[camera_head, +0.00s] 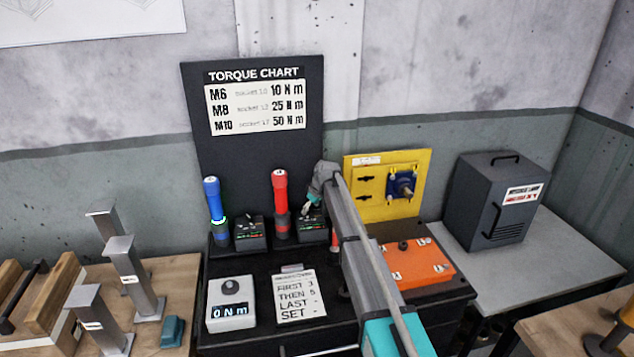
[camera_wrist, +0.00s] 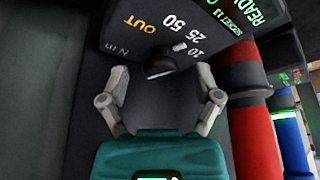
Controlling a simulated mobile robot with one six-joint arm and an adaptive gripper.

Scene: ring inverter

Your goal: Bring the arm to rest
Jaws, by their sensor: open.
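My gripper (camera_head: 308,207) is open at the end of my arm, just above a black controller box (camera_head: 314,232) beside the red torque tool (camera_head: 281,200). In the wrist view, my gripper (camera_wrist: 162,68) has its two grey fingers spread on either side of a small dial knob (camera_wrist: 160,66) on that box. The dial face is marked 10, 25, 50, N m and OUT. A green READY display (camera_wrist: 240,10) shows beside it. Nothing is visibly held. I cannot tell whether the fingertips touch the knob or box.
A blue torque tool (camera_head: 214,208) and the red one stand upright near the torque chart (camera_head: 256,100). A yellow panel (camera_head: 410,165), an orange plate (camera_head: 417,262) and a dark cabinet (camera_head: 490,195) stand to the right. Metal posts (camera_head: 130,270) stand at left.

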